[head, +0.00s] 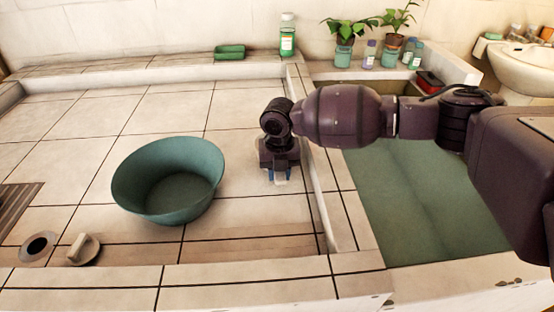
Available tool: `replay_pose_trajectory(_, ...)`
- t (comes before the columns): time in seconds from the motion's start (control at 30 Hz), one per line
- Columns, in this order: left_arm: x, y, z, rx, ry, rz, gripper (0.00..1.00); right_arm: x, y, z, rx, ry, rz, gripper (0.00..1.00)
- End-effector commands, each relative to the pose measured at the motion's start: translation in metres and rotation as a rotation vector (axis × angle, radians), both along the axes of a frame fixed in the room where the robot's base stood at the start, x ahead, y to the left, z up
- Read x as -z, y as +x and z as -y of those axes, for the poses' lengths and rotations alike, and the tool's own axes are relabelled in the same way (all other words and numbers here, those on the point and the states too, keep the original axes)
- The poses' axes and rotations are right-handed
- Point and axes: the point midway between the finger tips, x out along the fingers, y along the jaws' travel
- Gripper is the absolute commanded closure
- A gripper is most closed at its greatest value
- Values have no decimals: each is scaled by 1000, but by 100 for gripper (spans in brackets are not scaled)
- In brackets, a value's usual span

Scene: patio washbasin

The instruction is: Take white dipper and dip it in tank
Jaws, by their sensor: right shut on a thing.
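My right arm reaches in from the right, across the tank. My right gripper (279,178) points down at the tiled floor beside the low tank wall. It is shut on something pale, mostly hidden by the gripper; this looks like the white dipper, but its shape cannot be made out. The tank (420,195), filled with green water, lies to the right of the gripper, behind the tiled wall. My left gripper is not in view.
A green basin (168,181) stands on the tiles left of the gripper. A green bottle (287,35) and a soap dish (229,51) stand on the back ledge. Potted plants (343,50) line the tank's far edge.

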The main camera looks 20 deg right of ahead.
Motion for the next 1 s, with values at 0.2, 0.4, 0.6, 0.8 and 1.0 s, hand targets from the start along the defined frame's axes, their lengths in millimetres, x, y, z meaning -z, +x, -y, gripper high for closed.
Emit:
replay_pose_trajectory(0.2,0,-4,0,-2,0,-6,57,-5,0,0,0,0,1,100)
replay_pose_trajectory(0.4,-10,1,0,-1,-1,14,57,-36,1,0,1,1,9,100)
replay_pose_trajectory(0.6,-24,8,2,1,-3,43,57,-88,1,0,0,1,12,100)
replay_pose_trajectory(0.8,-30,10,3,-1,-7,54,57,-138,1,0,-1,1,10,100)
replay_pose_trajectory(1.0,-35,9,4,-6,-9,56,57,-176,0,0,-1,1,7,100)
